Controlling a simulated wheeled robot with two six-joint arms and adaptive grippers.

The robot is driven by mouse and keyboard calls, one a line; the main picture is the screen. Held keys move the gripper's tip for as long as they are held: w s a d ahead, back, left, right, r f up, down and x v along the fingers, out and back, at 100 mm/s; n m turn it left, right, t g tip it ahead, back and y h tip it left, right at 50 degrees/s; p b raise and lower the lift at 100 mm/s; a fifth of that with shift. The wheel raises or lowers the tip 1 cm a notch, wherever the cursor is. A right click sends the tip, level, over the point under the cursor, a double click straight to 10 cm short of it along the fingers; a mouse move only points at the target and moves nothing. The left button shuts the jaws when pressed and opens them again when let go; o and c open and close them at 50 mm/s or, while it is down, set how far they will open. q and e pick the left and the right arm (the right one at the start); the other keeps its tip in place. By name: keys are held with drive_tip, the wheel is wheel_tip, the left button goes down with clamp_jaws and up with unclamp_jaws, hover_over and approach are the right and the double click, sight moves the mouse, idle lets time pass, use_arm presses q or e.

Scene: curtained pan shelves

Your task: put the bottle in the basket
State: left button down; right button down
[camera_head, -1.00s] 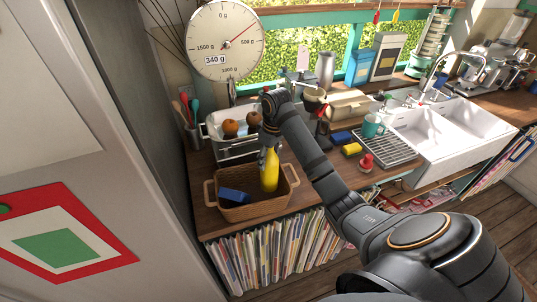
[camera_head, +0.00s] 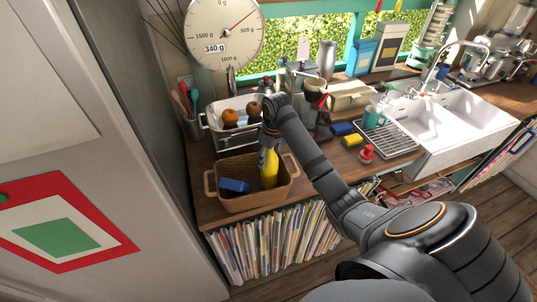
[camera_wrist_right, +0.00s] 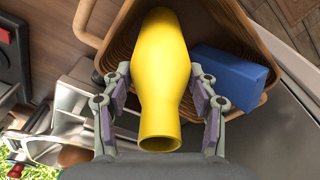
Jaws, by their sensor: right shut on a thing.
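The yellow bottle (camera_head: 269,170) is upright in the head view, over the right part of the basket, its lower end inside the rim. My right gripper (camera_head: 268,142) is shut on it near its top. In the right wrist view the bottle (camera_wrist_right: 160,75) sits between the two fingers of my right gripper (camera_wrist_right: 159,100). The brown wicker basket (camera_head: 252,204) stands on the wooden counter with a blue block (camera_head: 233,186) in its left part. I cannot tell whether the bottle touches the basket floor. My left gripper is not in view.
Behind the basket stands a white dish on a scale (camera_head: 227,135) holding brown round items. A red-knobbed object (camera_head: 366,154), a yellow sponge (camera_head: 352,140) and a drying rack (camera_head: 390,138) lie to the right. A utensil pot (camera_head: 193,128) stands at the left.

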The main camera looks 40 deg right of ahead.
drive_tip(key=shift+f, duration=0.35)
idle(0.4)
drive_tip(key=shift+c, duration=1.6)
unclamp_jaws()
